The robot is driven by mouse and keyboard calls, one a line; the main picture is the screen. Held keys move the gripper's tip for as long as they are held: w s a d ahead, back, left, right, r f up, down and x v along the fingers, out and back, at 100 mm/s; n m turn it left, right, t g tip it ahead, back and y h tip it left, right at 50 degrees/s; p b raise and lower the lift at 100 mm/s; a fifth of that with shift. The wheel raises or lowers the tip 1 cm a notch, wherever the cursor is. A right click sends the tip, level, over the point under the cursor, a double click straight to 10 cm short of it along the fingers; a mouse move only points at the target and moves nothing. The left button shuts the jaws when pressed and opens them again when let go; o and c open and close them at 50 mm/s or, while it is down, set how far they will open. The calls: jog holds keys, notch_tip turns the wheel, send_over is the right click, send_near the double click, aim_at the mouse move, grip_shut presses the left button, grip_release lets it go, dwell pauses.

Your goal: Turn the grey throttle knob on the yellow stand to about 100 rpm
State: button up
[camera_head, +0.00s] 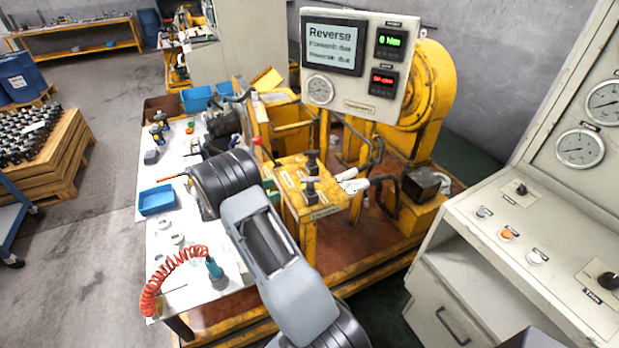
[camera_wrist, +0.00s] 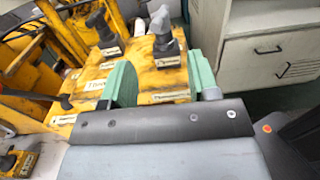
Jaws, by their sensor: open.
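The yellow stand (camera_head: 325,205) is in the middle of the head view, with two dark-looking lever knobs on its top. In the wrist view the grey knob (camera_wrist: 162,28) stands upright on the yellow top, right of a darker knob (camera_wrist: 101,24). The grey one seems to be the nearer knob (camera_head: 310,189) in the head view. My gripper (camera_wrist: 162,82) is open and empty, its green fingers apart, short of the grey knob. In the head view my arm mostly hides it; a bit of green shows left of the stand.
A panel (camera_head: 352,68) above the stand shows "Reverse", a green torque readout and a red readout too small to read surely. A red-tipped lever (camera_head: 257,142) stands left of the knobs. A pale control cabinet (camera_head: 470,270) is at right, a white cluttered table (camera_head: 160,245) at left.

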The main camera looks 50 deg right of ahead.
aim_at(303, 182)
jog(key=p+x, duration=0.3)
jog(key=x, duration=1)
jog(key=shift+d, duration=0.1)
jog(key=c, duration=0.9)
jog(key=shift+f+t, duration=0.1)
jog(key=shift+t, duration=0.2)
jog(key=shift+c, duration=0.2)
